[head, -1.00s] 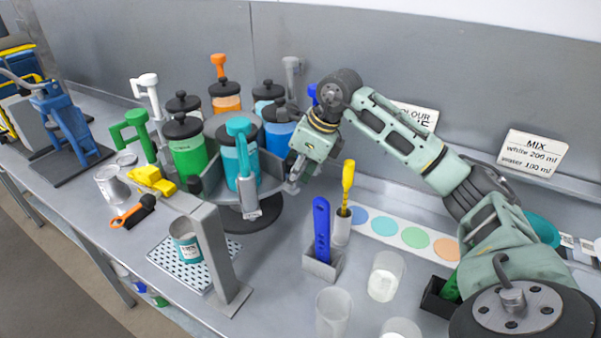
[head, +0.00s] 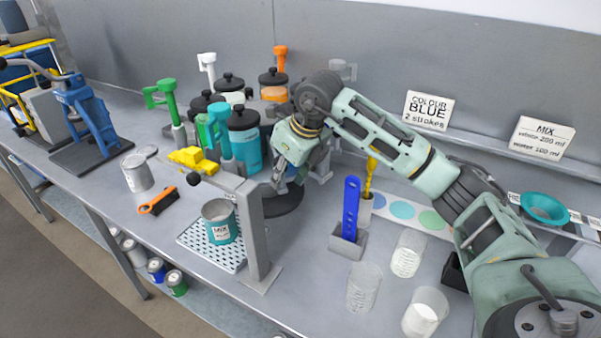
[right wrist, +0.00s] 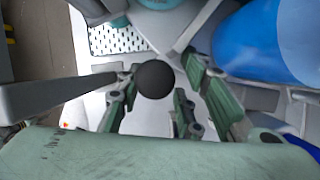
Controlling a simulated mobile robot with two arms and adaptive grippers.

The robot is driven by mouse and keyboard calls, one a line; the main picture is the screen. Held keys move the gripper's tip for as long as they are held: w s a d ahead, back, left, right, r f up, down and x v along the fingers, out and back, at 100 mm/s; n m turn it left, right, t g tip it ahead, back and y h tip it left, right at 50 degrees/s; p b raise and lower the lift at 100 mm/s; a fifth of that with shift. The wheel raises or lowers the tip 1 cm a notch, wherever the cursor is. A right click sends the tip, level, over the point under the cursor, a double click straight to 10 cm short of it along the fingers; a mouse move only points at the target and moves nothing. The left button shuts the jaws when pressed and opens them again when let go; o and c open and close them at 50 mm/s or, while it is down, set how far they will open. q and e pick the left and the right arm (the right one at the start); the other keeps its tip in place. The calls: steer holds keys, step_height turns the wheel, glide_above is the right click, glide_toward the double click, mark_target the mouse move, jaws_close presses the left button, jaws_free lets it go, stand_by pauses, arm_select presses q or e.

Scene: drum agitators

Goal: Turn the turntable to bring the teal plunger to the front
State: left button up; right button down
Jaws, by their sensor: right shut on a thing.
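The teal plunger (head: 224,145) stands upright on the near left side of the turntable, beside a teal container with a black lid (head: 245,146). The turntable's dark round base (head: 284,203) shows below my right gripper (head: 290,180). That gripper is at the turntable's right edge. In the right wrist view, a black ball knob (right wrist: 155,79) sits between its fingers (right wrist: 153,108), and they are shut on it. The knob is hidden in the head view. A blue container (right wrist: 270,40) is close beside the fingers in the wrist view. My left gripper is out of view.
Green (head: 167,98), white (head: 207,68) and orange (head: 280,60) plungers stand around the turntable. In front, a grey post (head: 255,235) stands by a perforated tray (head: 198,246) holding a labelled can (head: 220,222). Clear cups (head: 364,287) and a blue-handled tool (head: 351,208) are at right.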

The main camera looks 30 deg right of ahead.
mark_target(255, 176)
steer(key=a, duration=0.2)
steer(key=w+a, duration=0.1)
steer(key=a, duration=0.1)
steer(key=w+a+b, duration=0.1)
steer(key=a, duration=0.1)
steer(key=shift+w+a+r, duration=0.25)
steer(key=shift+a+r, duration=0.05)
steer(key=shift+a, duration=0.2)
steer(key=shift+w+a, duration=0.25)
steer(key=shift+w, duration=0.05)
steer(key=shift+d, duration=0.1)
